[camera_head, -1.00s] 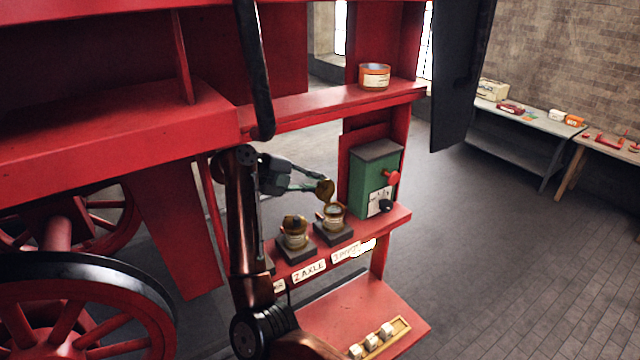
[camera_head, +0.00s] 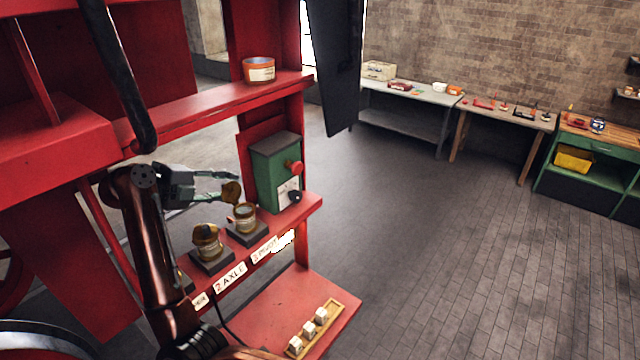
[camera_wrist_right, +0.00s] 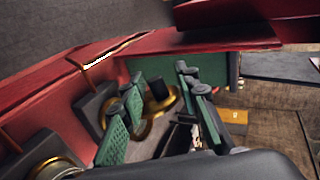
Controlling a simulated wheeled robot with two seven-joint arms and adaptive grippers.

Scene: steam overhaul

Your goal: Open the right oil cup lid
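The right oil cup (camera_head: 245,219) is a small glass-and-brass cup on a dark block, above the label ending in "PIVOT". Its brass lid (camera_head: 232,192) stands tilted up at the cup's left rim, leaving the top uncovered. My right gripper (camera_head: 238,188) is beside the raised lid, coming from the left. In the right wrist view its green-padded fingers (camera_wrist_right: 160,110) are spread apart, with brass parts (camera_wrist_right: 172,101) showing beyond and between them. I cannot tell whether a finger touches the lid. My left gripper is not in view.
Another oil cup (camera_head: 207,246), its lid down, stands to the left on the red shelf. A green box (camera_head: 266,180) with a red knob stands close behind the right cup. An orange-and-white tin (camera_head: 259,72) is on the upper ledge. Open floor lies right.

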